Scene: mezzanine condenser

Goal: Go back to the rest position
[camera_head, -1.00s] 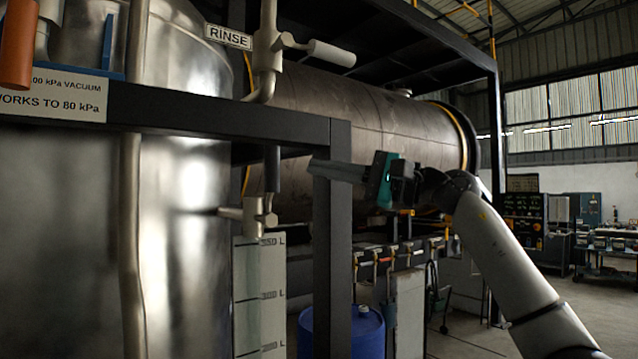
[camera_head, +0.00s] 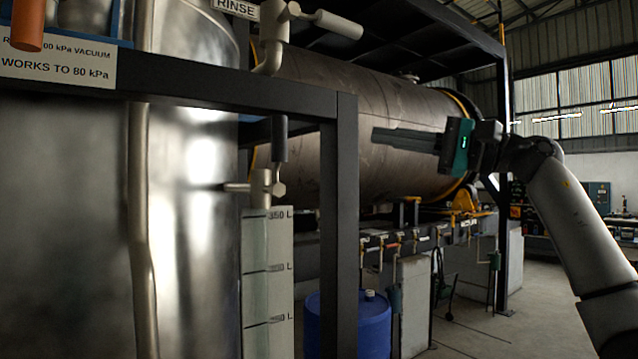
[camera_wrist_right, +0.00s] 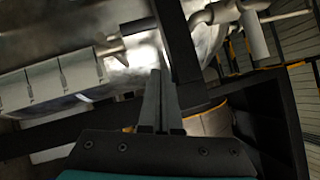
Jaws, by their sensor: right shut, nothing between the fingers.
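My right gripper (camera_head: 376,135) shows in the head view at the right of the middle, in front of the large horizontal cylinder. Its fingers point left and are shut with nothing between them. The fingertips are to the right of the black frame post and look apart from it. In the right wrist view the closed fingers (camera_wrist_right: 160,78) point up the picture toward a dark post and the shiny vessel. My left gripper is not in view.
A blue drum (camera_head: 372,322) stands below. Open floor (camera_head: 535,310) lies at the right.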

